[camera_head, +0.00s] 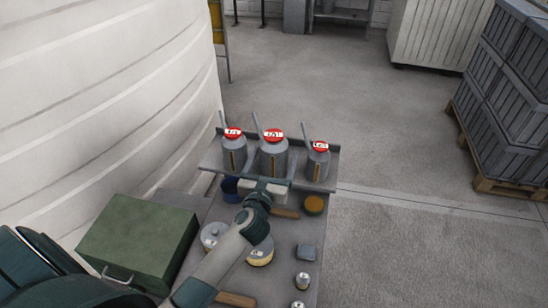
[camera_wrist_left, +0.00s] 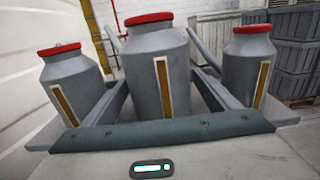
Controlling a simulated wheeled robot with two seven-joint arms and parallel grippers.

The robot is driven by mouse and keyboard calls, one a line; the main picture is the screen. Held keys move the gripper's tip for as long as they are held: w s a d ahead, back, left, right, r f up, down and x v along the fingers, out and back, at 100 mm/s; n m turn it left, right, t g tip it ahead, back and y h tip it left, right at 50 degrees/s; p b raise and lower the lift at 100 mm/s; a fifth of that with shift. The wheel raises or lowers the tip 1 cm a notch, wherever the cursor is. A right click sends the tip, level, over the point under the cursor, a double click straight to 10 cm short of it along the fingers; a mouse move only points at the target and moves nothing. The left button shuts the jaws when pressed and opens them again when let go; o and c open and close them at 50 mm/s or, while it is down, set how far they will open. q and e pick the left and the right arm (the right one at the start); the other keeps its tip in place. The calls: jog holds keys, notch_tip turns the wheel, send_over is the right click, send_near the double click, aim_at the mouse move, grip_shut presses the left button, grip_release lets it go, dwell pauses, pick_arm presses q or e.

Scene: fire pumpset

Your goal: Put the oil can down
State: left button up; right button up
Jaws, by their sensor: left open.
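Three grey oil cans with red caps, thin spouts and amber sight strips stand upright in a row on a raised grey shelf (camera_head: 328,184): the left can (camera_head: 232,152), the middle can (camera_head: 272,158) and the right can (camera_head: 317,165). My left gripper (camera_head: 267,185) is just in front of the middle can. In the left wrist view its open fingers reach forward on either side of the middle can (camera_wrist_left: 158,75). The left can (camera_wrist_left: 72,85) and right can (camera_wrist_left: 247,70) stand outside them. Whether a finger touches the middle can is unclear. My right gripper is out of view.
Below the shelf, a grey bench top (camera_head: 285,238) carries round tins, an amber-topped pot (camera_head: 314,205), a grey block (camera_head: 306,252) and small jars. A green box (camera_head: 138,240) sits left. A large white tank (camera_head: 110,90) rises close at the left.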

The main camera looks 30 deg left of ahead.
pick_arm(q)
jog(key=b+v, duration=0.3)
jog(key=v, duration=0.9)
jog(key=shift+f, duration=0.15)
dwell(0.4)
